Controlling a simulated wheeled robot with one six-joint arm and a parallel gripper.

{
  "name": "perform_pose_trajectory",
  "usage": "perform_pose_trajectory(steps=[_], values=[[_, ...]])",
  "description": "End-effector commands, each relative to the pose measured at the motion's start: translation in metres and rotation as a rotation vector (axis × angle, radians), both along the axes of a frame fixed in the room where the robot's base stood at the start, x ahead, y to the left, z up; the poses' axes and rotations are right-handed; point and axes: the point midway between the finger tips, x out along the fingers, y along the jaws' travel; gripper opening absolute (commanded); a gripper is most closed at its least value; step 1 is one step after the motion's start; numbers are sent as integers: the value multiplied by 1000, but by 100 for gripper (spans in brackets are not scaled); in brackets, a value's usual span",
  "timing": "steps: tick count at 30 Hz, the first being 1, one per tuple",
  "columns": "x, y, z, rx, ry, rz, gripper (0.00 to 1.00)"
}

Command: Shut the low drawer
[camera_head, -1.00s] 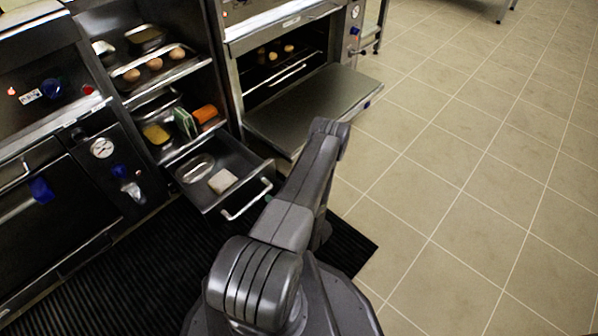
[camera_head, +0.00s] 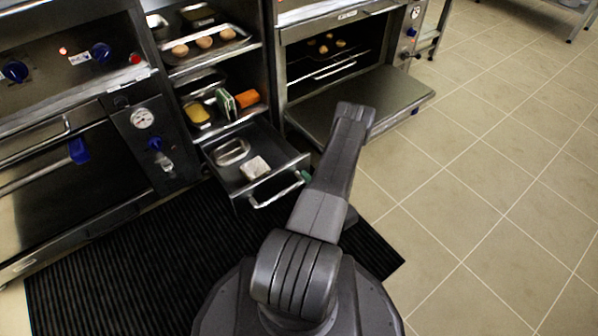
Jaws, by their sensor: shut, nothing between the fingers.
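The low drawer (camera_head: 226,183) is pulled out from under the open shelves, left of my arm. Its front has a bar handle (camera_head: 277,193). An oval metal dish (camera_head: 232,152) and a pale block (camera_head: 255,168) lie inside it. My arm reaches forward just right of the drawer, and its upper links overlap the view beside the drawer's right front corner. A small green spot shows between the handle's right end and my arm; I cannot tell what it belongs to. My gripper is hidden behind the arm, so its distance from the drawer cannot be seen.
A lowered oven door (camera_head: 385,98) juts out right of the drawer, close to my arm. Shelves above the drawer hold a yellow-filled tray (camera_head: 197,112) and an orange item (camera_head: 246,98). A black mat (camera_head: 120,255) covers the floor in front. Tiled floor at right is clear.

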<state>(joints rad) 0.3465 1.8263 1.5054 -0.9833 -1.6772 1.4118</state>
Motion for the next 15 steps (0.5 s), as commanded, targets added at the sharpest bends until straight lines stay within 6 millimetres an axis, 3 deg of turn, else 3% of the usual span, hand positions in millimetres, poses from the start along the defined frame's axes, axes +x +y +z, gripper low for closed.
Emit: perform_pose_trajectory(steps=[7,15], values=[[29,22,-2,0,-1,2,0],[40,29,0,1,0,0,0]])
